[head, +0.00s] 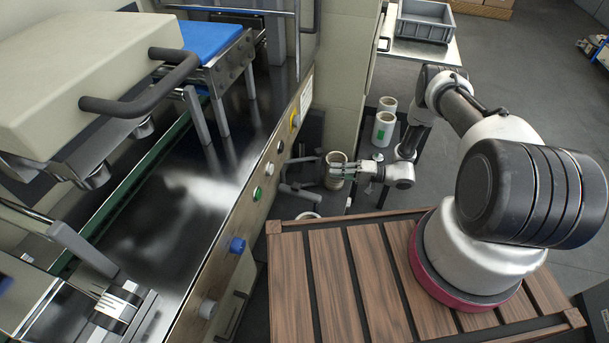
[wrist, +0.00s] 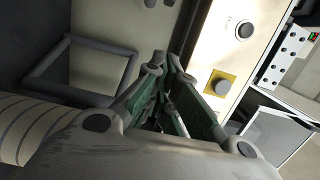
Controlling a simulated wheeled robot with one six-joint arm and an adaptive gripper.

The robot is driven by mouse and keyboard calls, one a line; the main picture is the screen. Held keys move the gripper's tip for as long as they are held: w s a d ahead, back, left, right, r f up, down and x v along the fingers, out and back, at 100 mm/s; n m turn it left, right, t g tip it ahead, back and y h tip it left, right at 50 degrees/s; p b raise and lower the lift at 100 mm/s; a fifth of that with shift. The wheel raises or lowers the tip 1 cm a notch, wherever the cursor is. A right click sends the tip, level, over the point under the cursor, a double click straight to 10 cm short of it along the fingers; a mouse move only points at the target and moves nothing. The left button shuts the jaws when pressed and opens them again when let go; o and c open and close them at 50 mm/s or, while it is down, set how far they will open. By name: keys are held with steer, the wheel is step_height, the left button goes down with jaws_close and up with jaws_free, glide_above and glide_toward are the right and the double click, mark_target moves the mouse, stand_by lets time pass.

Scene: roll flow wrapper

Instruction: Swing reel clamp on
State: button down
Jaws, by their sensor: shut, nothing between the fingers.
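A brownish film reel (head: 337,183) sits at the machine's side below the panel in the head view. Its banded edge (wrist: 30,128) fills the lower left of the wrist view. Grey bars (head: 300,191) stand just left of the reel; in the wrist view they form a bent loop (wrist: 92,92). I cannot tell for sure which part is the reel clamp. My gripper (head: 325,168) is at the reel, partly overlapping it in the head view. Its green-sided fingers (wrist: 161,62) are shut and empty. Whether they touch the reel or bars is unclear.
The machine's control panel (head: 222,262) with several buttons runs beside the reel. Two white rolls (head: 383,129) stand on a cart to the right. A grey tray (head: 424,20) is on a table behind. A slatted wooden top (head: 330,285) lies in front.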

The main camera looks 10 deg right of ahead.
mark_target(299, 190)
steer(key=s+a, duration=0.1)
steer(key=a, duration=1)
steer(key=shift+s+a, duration=0.15)
steer(key=shift+a, duration=0.15)
